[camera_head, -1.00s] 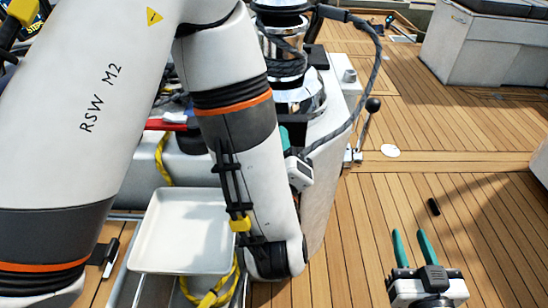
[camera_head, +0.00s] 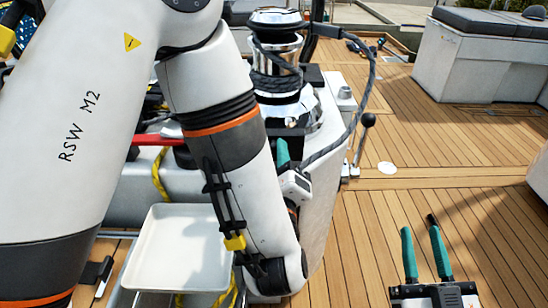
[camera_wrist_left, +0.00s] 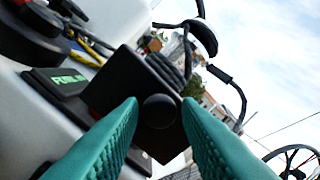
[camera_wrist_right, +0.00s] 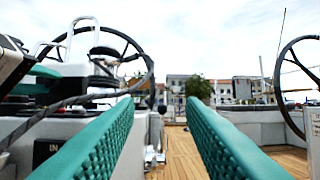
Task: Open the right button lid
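In the left wrist view a black square block or plate (camera_wrist_left: 115,92) with a round dark knob on its face stands between the teal fingers of my left gripper (camera_wrist_left: 160,103). A flat black plate with green lettering starting "FUR" (camera_wrist_left: 65,82) lies beside it. I cannot tell which part is the right button lid. The fingers are apart, and contact is unclear. In the head view one teal finger of my left gripper (camera_head: 282,152) shows by the winch; my arm hides the rest. My right gripper (camera_head: 421,228) is open and empty over the deck.
A chrome winch (camera_head: 275,60) with rope stands behind my left forearm. A lever with a black ball (camera_head: 368,120) stands right of the white coaming. A white tray (camera_head: 180,250) is at lower left. The deck (camera_head: 450,150) is mostly clear.

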